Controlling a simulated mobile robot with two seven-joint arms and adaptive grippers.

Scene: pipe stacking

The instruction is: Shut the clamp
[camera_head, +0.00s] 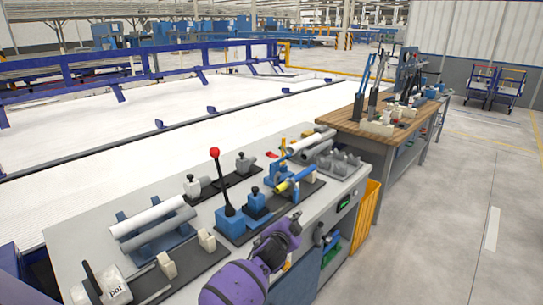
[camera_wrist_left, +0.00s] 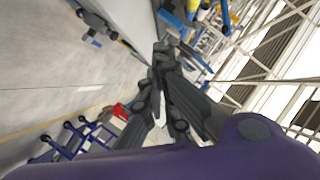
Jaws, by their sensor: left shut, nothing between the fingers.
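A blue clamp-like fixture (camera_head: 278,174) stands near the far middle of the grey bench, beside a short pipe with blue and yellow parts (camera_head: 295,180). Whether its jaws are open or closed is too small to tell. A blue block with an upright black lever and red knob (camera_head: 229,221) stands nearer, with a smaller blue block with a black knob (camera_head: 257,203) beside it. My left gripper (camera_head: 297,215) is at the bench's front edge, right of these blocks and apart from the clamp. In the left wrist view its dark fingers (camera_wrist_left: 162,52) come together, empty. My right gripper is not in view.
Grey pipes (camera_head: 152,217) lie on a blue cradle at the left of the bench. More pipes (camera_head: 311,141) lie at the far end, near a grey rack (camera_head: 341,163). A yellow bin (camera_head: 366,215) stands below the bench's right side. A wooden workbench (camera_head: 345,122) stands beyond.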

